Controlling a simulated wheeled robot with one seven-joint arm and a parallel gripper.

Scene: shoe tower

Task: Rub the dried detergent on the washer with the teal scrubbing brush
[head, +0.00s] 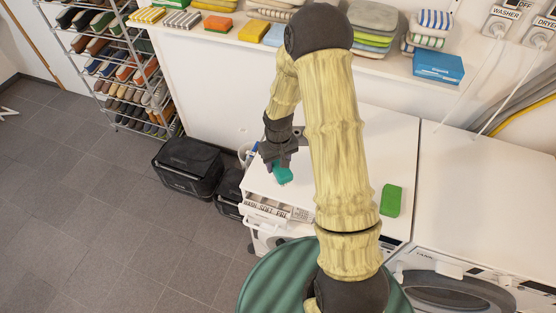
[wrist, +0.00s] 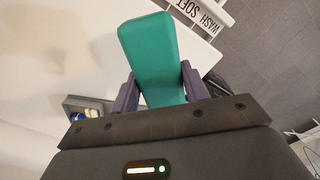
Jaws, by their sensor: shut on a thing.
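The teal scrubbing brush (head: 282,174) is held in my gripper (head: 280,160) above the front left part of the white washer top (head: 262,187). In the wrist view the brush (wrist: 154,52) sits between the two fingers of my gripper (wrist: 158,85), its smooth teal back facing the camera. Its bristles show faintly below it in the head view. I cannot tell whether they touch the washer. The open detergent drawer (head: 280,207) is at the washer's front, just below the brush. It also shows in the wrist view (wrist: 208,18). I cannot make out the dried detergent; my arm hides part of the top.
A green block (head: 391,200) lies on the washer top right of my arm. The dryer (head: 490,190) stands to the right. A shelf (head: 390,65) with folded cloths and a blue box (head: 438,67) runs behind. Black bins (head: 188,167) stand on the floor left.

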